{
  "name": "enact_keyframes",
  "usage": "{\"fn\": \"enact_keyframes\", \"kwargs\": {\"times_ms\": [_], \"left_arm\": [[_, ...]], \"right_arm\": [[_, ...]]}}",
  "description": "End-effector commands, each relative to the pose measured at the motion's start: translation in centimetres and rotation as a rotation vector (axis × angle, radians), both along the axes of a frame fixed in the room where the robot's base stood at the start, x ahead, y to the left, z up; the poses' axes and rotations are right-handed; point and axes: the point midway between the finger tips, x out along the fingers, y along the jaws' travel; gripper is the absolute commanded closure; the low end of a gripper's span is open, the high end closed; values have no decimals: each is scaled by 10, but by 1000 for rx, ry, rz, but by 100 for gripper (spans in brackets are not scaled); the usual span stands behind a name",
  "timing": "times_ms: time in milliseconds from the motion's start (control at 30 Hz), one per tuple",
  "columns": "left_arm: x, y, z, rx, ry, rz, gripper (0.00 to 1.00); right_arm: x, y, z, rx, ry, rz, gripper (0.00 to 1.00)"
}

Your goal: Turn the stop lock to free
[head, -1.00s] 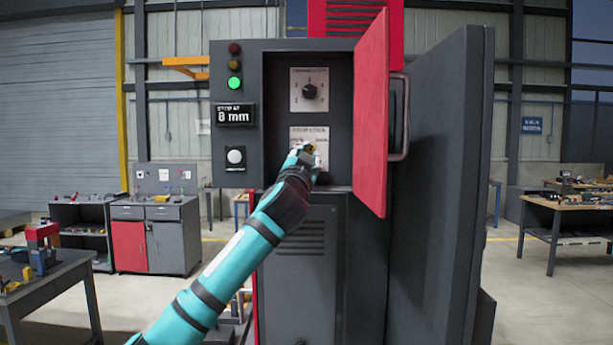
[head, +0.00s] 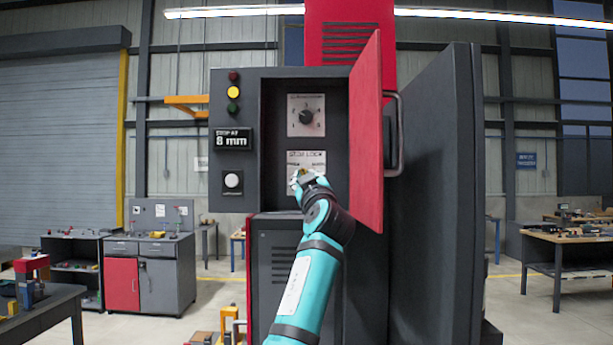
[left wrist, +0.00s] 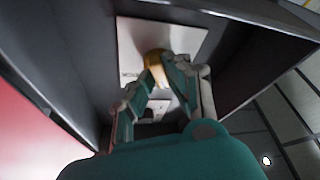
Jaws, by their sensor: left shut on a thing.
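The stop lock plate (head: 307,157) is white and sits inside the open cabinet, below a plate with a black dial (head: 306,117). My left gripper (head: 299,177) is at the stop lock plate, shut on its small yellow knob. The left wrist view shows the yellow knob (left wrist: 157,64) between the two fingertips (left wrist: 157,77), in front of the white plate (left wrist: 185,38). The gripper covers most of the lock's lower markings, so I cannot read its position. My right gripper is not in view.
The red cabinet door (head: 367,130) stands open just right of my arm. Left of the opening are a lit yellow lamp (head: 233,92), a display reading 8 mm (head: 233,139) and a white button (head: 232,180). A dark panel (head: 432,190) stands at the right.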

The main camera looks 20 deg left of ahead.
Motion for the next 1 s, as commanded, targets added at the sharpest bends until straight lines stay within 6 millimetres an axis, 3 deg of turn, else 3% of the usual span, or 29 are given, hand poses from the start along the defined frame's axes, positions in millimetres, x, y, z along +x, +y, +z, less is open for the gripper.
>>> {"fn": "enact_keyframes", "kwargs": {"times_ms": [33, 400, 1000], "left_arm": [[-3, -1, 14, -32, -29, -3, 100], [-4, 0, 14, -240, -93, -2, 100], [-4, 0, 13, -308, -112, -1, 100]], "right_arm": [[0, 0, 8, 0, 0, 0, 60], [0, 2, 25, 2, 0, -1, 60], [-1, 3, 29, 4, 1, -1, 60]]}}
